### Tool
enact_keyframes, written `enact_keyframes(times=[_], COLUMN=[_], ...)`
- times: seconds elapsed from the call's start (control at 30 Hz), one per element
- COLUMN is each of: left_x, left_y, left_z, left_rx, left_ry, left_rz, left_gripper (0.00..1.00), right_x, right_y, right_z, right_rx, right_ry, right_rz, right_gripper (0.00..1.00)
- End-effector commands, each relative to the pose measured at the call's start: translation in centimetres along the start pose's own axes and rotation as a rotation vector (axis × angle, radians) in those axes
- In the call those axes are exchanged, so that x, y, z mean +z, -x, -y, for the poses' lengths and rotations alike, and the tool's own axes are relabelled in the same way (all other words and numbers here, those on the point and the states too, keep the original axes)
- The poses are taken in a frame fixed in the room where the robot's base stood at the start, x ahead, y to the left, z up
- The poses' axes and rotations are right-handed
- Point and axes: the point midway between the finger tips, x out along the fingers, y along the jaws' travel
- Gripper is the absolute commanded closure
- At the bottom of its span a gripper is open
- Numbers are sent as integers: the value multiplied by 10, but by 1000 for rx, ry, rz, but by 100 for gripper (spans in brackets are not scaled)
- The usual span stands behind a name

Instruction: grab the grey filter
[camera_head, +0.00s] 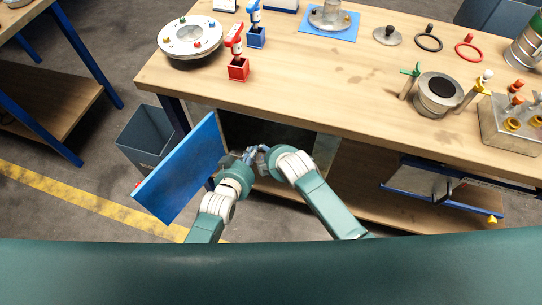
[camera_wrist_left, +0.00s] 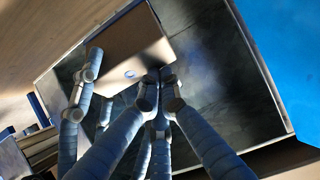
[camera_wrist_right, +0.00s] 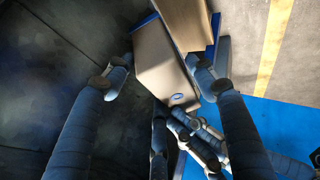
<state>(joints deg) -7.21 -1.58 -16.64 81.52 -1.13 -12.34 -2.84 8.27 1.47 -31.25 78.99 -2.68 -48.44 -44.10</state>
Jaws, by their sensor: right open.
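A grey-tan box with a small blue oval mark, which looks like the grey filter, shows in the left wrist view (camera_wrist_left: 125,50) and the right wrist view (camera_wrist_right: 160,60). It is in or at the mouth of the dark cabinet under the bench. In the head view my arms hide it. My left gripper (camera_head: 247,157) has its fingertips close together by the marked end of the box (camera_wrist_left: 161,78); I cannot tell whether they touch it. My right gripper (camera_head: 264,151) is open, its fingers spread on either side of the box in its wrist view.
The blue cabinet door (camera_head: 185,170) stands open on the left. The wooden bench top (camera_head: 320,90) overhangs the cabinet (camera_head: 240,130). A grey bin (camera_head: 143,140) stands behind the door. A lower shelf (camera_head: 375,205) lies to the right. Both grippers are crowded close together.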

Motion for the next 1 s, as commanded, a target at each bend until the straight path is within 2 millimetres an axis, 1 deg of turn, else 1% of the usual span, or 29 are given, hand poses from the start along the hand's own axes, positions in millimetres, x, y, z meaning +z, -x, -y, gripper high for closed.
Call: enact_keyframes(times=[0.03,0.37,0.4,0.53,0.67,0.8,1.0], left_x=[22,22,22,22,20,11,6], left_y=[1,1,1,1,2,6,6], left_z=[0,0,0,0,0,-1,-1], left_rx=[1,1,1,1,1,2,2], left_ry=[-1,-1,-1,-1,-1,-1,0], left_rz=[43,44,44,44,43,42,35], left_gripper=[100,100,100,100,100,100,100], right_x=[0,0,0,0,1,1,2], right_y=[-3,-5,-5,-5,-5,-5,-5], right_z=[0,0,0,1,1,2,2], right_rx=[0,1,1,0,-1,-2,-3], right_ry=[0,0,0,0,0,0,0], right_rz=[-1,-1,-1,0,0,1,4], right_gripper=[44,44,52,78,79,79,79])
